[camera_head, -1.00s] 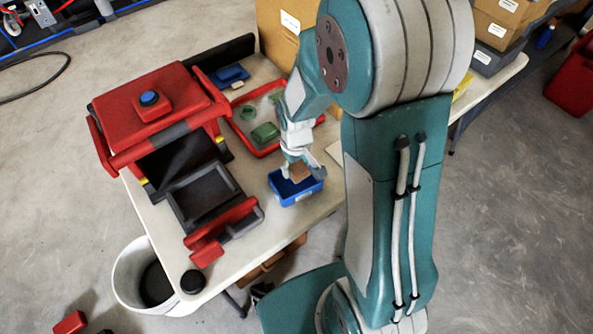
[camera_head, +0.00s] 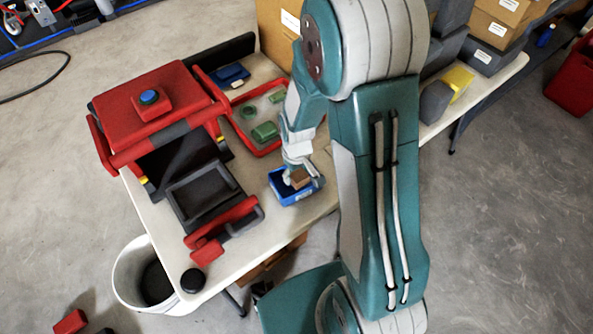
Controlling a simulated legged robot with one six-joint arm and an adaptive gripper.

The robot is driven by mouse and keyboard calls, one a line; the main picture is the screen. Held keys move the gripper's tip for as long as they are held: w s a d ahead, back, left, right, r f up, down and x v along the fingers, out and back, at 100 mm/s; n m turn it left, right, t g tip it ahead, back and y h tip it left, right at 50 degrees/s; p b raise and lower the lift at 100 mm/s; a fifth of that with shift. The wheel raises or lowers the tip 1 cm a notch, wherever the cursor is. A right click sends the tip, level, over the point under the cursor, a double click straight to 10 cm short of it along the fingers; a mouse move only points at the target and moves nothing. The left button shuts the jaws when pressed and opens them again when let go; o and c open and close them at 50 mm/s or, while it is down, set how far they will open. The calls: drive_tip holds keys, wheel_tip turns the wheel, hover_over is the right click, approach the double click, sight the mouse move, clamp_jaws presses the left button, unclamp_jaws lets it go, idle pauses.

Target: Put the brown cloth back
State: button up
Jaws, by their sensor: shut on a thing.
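The brown cloth (camera_head: 300,180) shows as a small brown piece at the small blue tray (camera_head: 297,200) on the table. My gripper (camera_head: 298,176) reaches down over the tray and is shut on the cloth. The cloth is within the tray's outline, at its upper part. I cannot tell whether it touches the tray's floor. The gripper's fingers are small and partly hidden.
A red tray (camera_head: 262,150) with green pieces lies behind the blue tray. A red machine (camera_head: 150,105) with a dark open drawer stands to the left. A black knob (camera_head: 193,281) is at the table's front corner. A white bin (camera_head: 130,275) stands below.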

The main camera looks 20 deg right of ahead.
drive_tip(key=o, duration=1)
drive_tip(key=shift+o, duration=0.2)
wheel_tip(320, 180, up, 12)
drive_tip(key=r, duration=0.1)
wheel_tip(320, 180, up, 11)
drive_tip(key=m+t, duration=0.2)
drive_tip(key=t, duration=0.1)
hover_over(297, 172)
drive_tip(key=s, duration=0.7)
drive_tip(key=s+r+m+t, duration=0.1)
drive_tip(key=s+r+t, duration=0.1)
drive_tip(key=s+r, duration=0.3)
drive_tip(key=shift+s+m+t, duration=0.3)
drive_tip(key=shift+s, duration=0.9)
